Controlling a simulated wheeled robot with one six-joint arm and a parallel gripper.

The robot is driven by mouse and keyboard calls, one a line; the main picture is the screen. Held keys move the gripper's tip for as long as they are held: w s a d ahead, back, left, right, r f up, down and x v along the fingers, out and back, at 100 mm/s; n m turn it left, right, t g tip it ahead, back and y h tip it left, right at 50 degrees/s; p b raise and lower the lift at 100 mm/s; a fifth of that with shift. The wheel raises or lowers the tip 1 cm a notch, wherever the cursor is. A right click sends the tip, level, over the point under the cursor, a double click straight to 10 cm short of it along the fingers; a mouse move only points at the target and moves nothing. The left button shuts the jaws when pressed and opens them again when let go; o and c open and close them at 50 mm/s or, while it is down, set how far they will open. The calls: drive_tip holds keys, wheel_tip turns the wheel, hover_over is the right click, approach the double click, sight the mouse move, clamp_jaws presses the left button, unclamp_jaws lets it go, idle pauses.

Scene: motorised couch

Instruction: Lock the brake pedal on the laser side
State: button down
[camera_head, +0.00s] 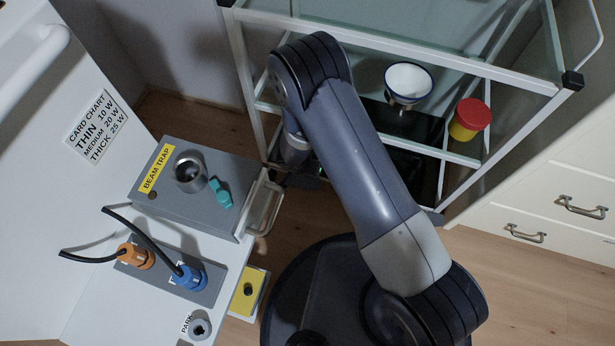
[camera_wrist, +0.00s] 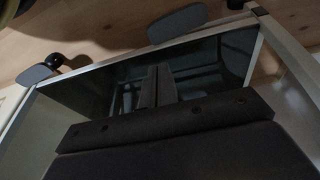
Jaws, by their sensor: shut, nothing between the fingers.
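In the wrist view, my gripper (camera_wrist: 158,72) is shut and empty, its two dark fingers side by side over the trolley's dark lower shelf. A flat grey pedal-like plate (camera_wrist: 178,23) sticks out past the white frame bar at the top. A second grey plate (camera_wrist: 33,74) lies at the upper left beside a dark, caster-like part (camera_wrist: 72,62). The fingers are apart from both plates. I cannot tell which plate is on the laser side, or whether either is locked. In the head view, my arm largely hides the gripper, low by the trolley's left side.
The white-framed trolley (camera_head: 243,62) holds a bowl (camera_head: 408,84) and a red-lidded yellow jar (camera_head: 469,119). At left are a grey beam trap box (camera_head: 150,207), orange (camera_head: 136,257) and blue (camera_head: 190,277) plugs, and a yellow floor plate (camera_head: 246,306). Drawers (camera_head: 545,205) stand at right.

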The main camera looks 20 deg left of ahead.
drive_tip(key=b, duration=0.6)
hover_over(316, 187)
drive_tip(key=a, duration=0.1)
wheel_tip(316, 187, down, 10)
drive_tip(key=shift+w+a+f, duration=0.1)
drive_tip(key=shift+d+f+b, duration=0.2)
drive_tip(key=shift+f+b, duration=0.35)
drive_tip(key=shift+f, duration=0.4)
drive_tip(key=shift+d+p, duration=0.2)
drive_tip(key=shift+p, duration=0.25)
drive_tip(key=shift+d+f+p, duration=0.15)
drive_tip(key=shift+d+p, duration=0.05)
drive_tip(key=shift+p, duration=0.4)
drive_tip(key=shift+d+f+p, duration=0.7)
drive_tip(key=shift+f+p, duration=0.25)
drive_tip(key=shift+p, duration=0.15)
